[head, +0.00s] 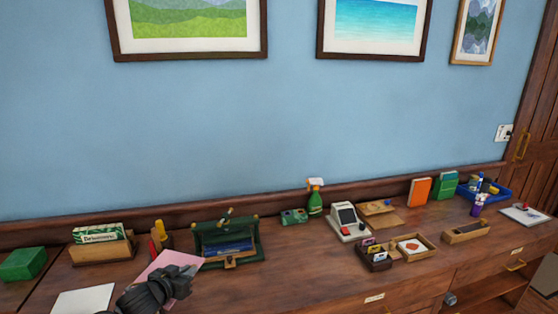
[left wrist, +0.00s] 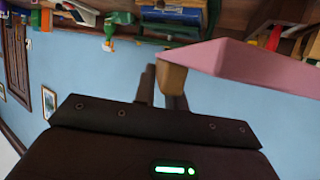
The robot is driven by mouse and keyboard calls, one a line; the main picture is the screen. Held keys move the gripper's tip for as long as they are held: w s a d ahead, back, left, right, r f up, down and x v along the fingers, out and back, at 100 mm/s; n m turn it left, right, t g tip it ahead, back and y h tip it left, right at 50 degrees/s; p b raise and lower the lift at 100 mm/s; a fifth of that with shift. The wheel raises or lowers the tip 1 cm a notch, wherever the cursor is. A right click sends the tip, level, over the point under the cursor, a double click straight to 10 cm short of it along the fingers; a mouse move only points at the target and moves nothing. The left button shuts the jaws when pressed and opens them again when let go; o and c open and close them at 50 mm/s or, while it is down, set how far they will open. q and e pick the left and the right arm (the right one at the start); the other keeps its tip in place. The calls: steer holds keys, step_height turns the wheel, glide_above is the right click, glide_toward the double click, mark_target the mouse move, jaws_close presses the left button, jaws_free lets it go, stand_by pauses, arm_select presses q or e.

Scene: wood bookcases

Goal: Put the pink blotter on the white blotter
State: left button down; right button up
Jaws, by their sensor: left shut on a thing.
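The pink blotter (head: 178,264) is a flat pink sheet above the front left of the wooden desktop in the head view. My left gripper (head: 168,280) is shut on its near edge and partly covers it. In the left wrist view the pink blotter (left wrist: 262,66) extends to the right from the fingers (left wrist: 172,85). A white flat sheet (head: 84,300), which looks like the white blotter, lies at the lower left of the desktop, left of my left gripper. Its lower part is cut off by the frame. My right gripper is in neither view.
A green box (head: 22,264), a wooden holder with a card (head: 103,246) and a dark green rack (head: 226,241) stand along the back. A card machine (head: 346,222) and small trays (head: 408,247) stand further right. Desktop in front of the rack is clear.

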arm_select(q)
steer(key=w+a+r+n+y, duration=0.2)
steer(key=a+n+y, duration=0.45)
steer(key=a, duration=2.35)
steer(key=s+a+n+g+y, duration=0.6)
steer(key=s+a+n+y, duration=0.3)
steer(key=s, duration=0.4)
steer(key=w+d+r+m+t+h, duration=0.2)
steer(key=d+r, duration=0.1)
steer(key=d, duration=0.5)
steer(key=w+d+r+m+t+h, duration=0.1)
steer(key=w+d+r+m+h, duration=0.15)
steer(key=d, duration=0.55)
steer(key=w+d+r+m+t+h, duration=0.2)
steer(key=d+r+m, duration=0.1)
steer(key=d, duration=0.5)
steer(key=s+d+r+m+t+h, duration=0.1)
steer(key=s+d+r+m+h, duration=0.1)
steer(key=d+r, duration=0.35)
steer(key=s+d+r+m+h, duration=0.1)
steer(key=s+d+r+h, duration=0.1)
steer(key=d, duration=0.6)
steer(key=s+d+r+m+t+h, duration=0.1)
steer(key=s+d+r+m+h, duration=0.15)
steer(key=d, duration=0.45)
step_height(320, 180, down, 9)
steer(key=b, duration=1)
steer(key=shift+a+f+y, duration=0.2)
steer(key=shift+a+y, duration=0.15)
steer(key=shift+y, duration=0.1)
